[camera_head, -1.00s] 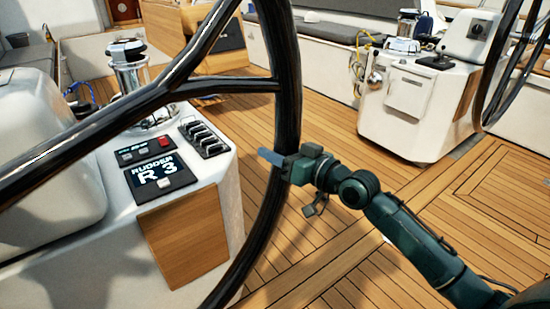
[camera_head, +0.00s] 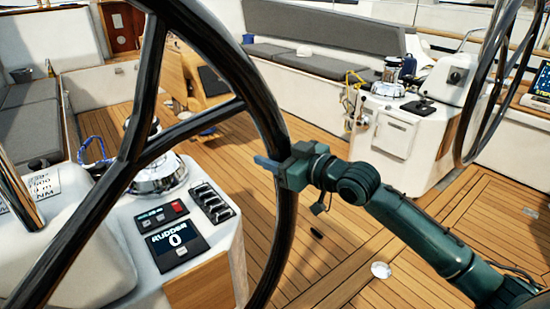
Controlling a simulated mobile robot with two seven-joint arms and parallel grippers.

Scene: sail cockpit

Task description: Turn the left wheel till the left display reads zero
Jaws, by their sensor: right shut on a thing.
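The left wheel (camera_head: 284,222) is a large black ring with spokes that fills the left and middle of the head view. My right gripper (camera_head: 283,166) is shut on the right side of its rim. The left display (camera_head: 176,241) is a small dark panel on the white console below and behind the wheel. It reads "RUDDER 0". My left gripper is out of view.
A row of dark switches (camera_head: 212,203) and a small panel with a red button (camera_head: 178,207) sit by the display. A chrome winch (camera_head: 160,178) stands behind a spoke. A second wheel and white console (camera_head: 397,134) stand at the right.

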